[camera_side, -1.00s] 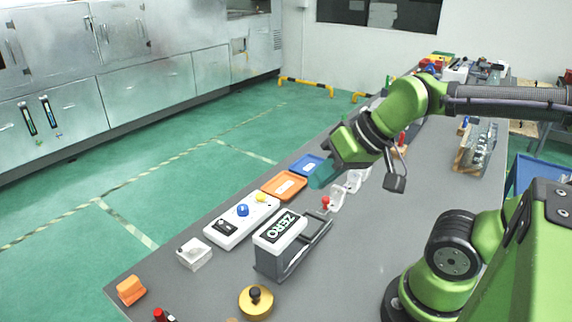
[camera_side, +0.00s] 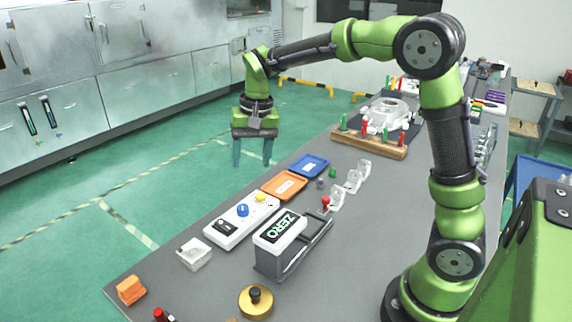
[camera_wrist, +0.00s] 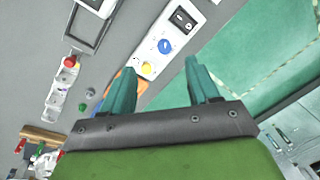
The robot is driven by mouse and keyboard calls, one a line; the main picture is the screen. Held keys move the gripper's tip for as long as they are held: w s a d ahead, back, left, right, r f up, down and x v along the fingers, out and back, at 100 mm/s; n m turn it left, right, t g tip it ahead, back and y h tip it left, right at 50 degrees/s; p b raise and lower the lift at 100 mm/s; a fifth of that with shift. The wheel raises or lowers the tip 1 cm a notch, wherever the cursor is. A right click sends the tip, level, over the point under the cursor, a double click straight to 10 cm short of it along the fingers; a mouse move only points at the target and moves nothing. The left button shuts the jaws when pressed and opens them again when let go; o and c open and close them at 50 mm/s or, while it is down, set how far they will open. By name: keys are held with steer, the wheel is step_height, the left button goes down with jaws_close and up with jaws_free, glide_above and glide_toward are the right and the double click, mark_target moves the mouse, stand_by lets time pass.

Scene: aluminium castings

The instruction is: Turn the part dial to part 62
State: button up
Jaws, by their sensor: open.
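A white control panel (camera_side: 241,220) lies near the table's left edge, with a blue round knob (camera_side: 242,210), a yellow button (camera_side: 261,197) and a black switch (camera_side: 225,226). The blue knob also shows in the wrist view (camera_wrist: 165,46). I cannot read any part number on it. My gripper (camera_side: 252,163) is open and empty, fingers pointing down, raised beyond the panel's far end. In the wrist view my gripper (camera_wrist: 160,72) has its fingers apart, with the yellow button (camera_wrist: 146,67) showing between them.
A box marked ZERO (camera_side: 280,229) stands right of the panel. An orange tray (camera_side: 284,186) and a blue tray (camera_side: 309,166) lie beyond it. A brass disc with a black knob (camera_side: 256,300) and an orange block (camera_side: 130,290) are at the near end. A white box (camera_side: 194,253) is close by.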

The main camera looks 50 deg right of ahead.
mark_target(243, 206)
steer(key=w+d+m+g+h, duration=0.1)
steer(key=w+m+g, duration=0.1)
steer(key=w+m, duration=0.4)
steer(key=shift+n, duration=0.5)
steer(key=f, duration=1.7)
steer(key=shift+d+f, duration=0.1)
steer(key=shift+d, duration=0.1)
steer(key=c, duration=1)
steer(key=shift+c, duration=0.2)
